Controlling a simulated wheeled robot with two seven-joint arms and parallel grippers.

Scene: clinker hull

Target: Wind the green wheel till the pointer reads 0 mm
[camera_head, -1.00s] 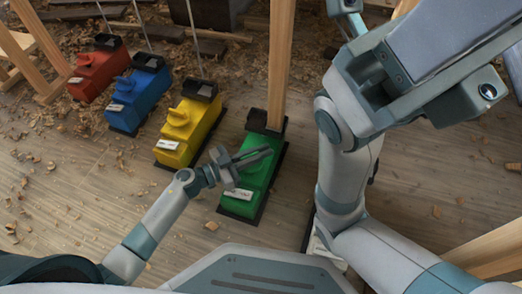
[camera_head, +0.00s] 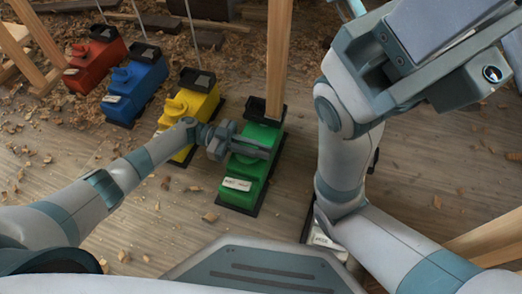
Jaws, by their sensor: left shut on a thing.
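The green unit (camera_head: 236,200) stands on its dark base at the centre, with a white label plate (camera_head: 237,184) at its near end. My left gripper (camera_head: 262,148) reaches in from the left and is shut at the top of this green unit, on the green wheel. The jaws hide most of the wheel. The pointer and its scale cannot be read from here. My right arm (camera_head: 345,165) rises at the right, and its gripper does not show.
Yellow (camera_head: 196,104), blue (camera_head: 145,75) and red (camera_head: 98,62) units stand in a row to the left. A wooden post (camera_head: 279,55) rises behind the green unit. Wood shavings (camera_head: 60,135) litter the floor. Another white-labelled piece (camera_head: 321,240) lies low beside my right arm.

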